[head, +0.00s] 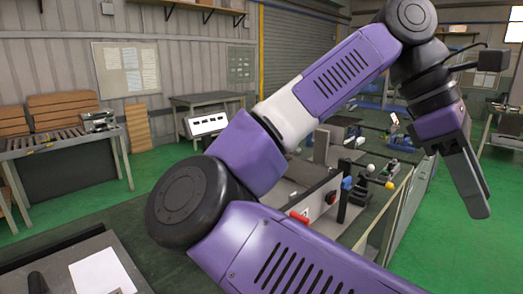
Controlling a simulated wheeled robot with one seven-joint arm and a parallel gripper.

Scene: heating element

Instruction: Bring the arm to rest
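My purple, white and black arm crosses the head view from the bottom centre up to the upper right, bent at its joints and raised. From its top right joint the wrist hangs down on the right side. My gripper (472,195) points downward and slightly right. Its dark fingers show as one overlapping shape from the side, so I cannot tell a gap between them. No held object shows at its tips. A small camera-like block on a cable sticks out beside the wrist.
A workbench with machine parts and coloured knobs (389,185) stands behind my arm. A conveyor table (60,142) is at left, a grey table (207,99) at the back. A dark surface with white paper (100,272) is at bottom left. Green floor (160,155) is open between them.

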